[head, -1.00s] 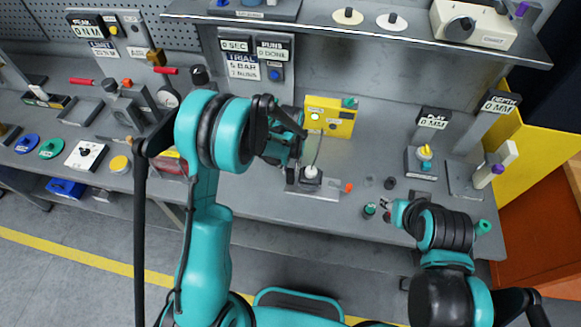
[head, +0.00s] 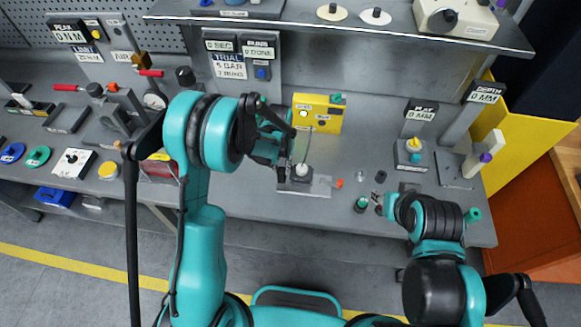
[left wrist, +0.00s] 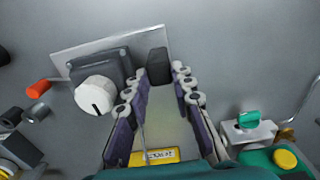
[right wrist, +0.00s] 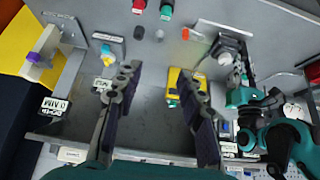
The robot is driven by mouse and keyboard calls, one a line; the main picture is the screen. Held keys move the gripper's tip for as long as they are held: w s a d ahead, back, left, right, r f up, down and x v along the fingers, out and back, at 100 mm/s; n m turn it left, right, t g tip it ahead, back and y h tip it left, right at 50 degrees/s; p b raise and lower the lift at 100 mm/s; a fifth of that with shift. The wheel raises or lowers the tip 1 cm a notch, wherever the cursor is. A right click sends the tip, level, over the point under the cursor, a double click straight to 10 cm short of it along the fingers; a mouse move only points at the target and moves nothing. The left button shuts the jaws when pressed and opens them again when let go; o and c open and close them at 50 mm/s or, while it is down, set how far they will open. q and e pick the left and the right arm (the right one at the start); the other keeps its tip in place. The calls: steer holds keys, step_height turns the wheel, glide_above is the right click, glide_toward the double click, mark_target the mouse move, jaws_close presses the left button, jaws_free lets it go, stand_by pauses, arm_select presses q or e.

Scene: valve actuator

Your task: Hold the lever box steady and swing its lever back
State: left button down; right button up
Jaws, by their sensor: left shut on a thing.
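The lever box is a small grey box with a white round knob (head: 301,170), on a light plate (head: 320,185) on the bench. In the left wrist view the grey box (left wrist: 103,68) sits beside a dark block (left wrist: 157,63). My left gripper (left wrist: 160,72) is shut on this dark block at the box's end. An orange-red tip (left wrist: 38,90) sticks out beyond the plate; whether it is the lever's end is unclear. My right gripper (right wrist: 160,78) is open and empty above the bench; in the head view it is right of the box.
A yellow box (head: 318,113) stands behind the lever box. Green (head: 362,203) and red buttons stand near the bench's front edge, close to my right gripper. A grey stand with a yellow-topped knob (head: 413,148) is at the right.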

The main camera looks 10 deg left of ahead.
steer(key=shift+w, duration=0.1)
steer(key=m+g+y, duration=0.5)
steer(key=m+g, duration=0.2)
steer(key=m, duration=1.1)
glide_above(342, 181)
steer(key=d, duration=0.5)
step_height(342, 181, down, 15)
steer(key=x, duration=1.2)
steer(key=shift+s+d+f, duration=0.1)
steer(key=shift+s, duration=0.1)
jaws_close()
